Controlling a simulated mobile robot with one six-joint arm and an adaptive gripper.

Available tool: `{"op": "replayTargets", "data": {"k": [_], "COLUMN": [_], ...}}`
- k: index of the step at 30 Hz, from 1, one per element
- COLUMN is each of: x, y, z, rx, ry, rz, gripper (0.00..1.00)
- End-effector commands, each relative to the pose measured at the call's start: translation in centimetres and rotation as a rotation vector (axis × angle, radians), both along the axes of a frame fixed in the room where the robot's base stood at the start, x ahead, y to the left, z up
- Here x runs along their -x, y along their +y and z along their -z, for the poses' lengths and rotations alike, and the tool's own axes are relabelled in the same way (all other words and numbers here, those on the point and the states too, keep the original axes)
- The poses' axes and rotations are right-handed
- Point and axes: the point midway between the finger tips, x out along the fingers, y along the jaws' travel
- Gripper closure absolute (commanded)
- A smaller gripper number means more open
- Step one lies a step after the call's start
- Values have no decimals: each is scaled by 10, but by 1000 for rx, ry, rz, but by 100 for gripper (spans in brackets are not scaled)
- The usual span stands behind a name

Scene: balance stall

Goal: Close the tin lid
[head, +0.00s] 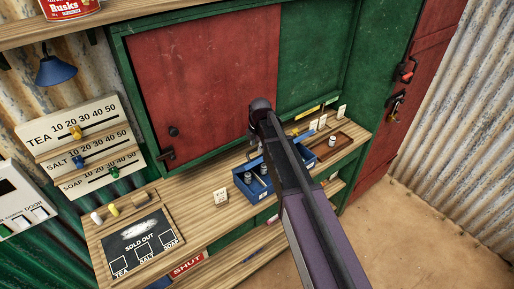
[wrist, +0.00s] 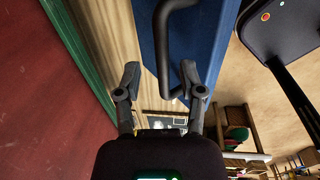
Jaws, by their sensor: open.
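The blue tin (head: 251,196) sits on the wooden counter under the shutters in the head view. Its top is open and small dark cylinders with pale tops stand inside. My arm crosses in front of it, so I cannot make out the lid clearly. In the wrist view a blue panel (wrist: 206,28) fills the top middle, with a dark bent handle bar (wrist: 165,42) along it. My gripper (wrist: 161,80) is open, with the lower end of the bar between its fingers. I cannot tell whether they touch.
A wooden tray (head: 331,146) stands right of the tin. Red and green shutters (head: 212,85) rise behind the counter. The floor (head: 425,240) at right is clear.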

Motion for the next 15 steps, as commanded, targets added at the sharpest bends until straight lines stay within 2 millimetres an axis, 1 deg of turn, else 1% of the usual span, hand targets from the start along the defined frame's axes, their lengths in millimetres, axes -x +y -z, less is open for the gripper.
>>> {"op": "replayTargets", "data": {"k": [8,9,11,12,13,14,15], "x": [0,0,0,0,0,0,0], "y": [0,0,0,0,0,0,0], "z": [0,0,0,0,0,0,0], "rx": [0,0,0,0,0,0,0], "ry": [0,0,0,0,0,0,0], "rz": [0,0,0,0,0,0,0], "gripper": [49,55,73,85,94,100,100]}}
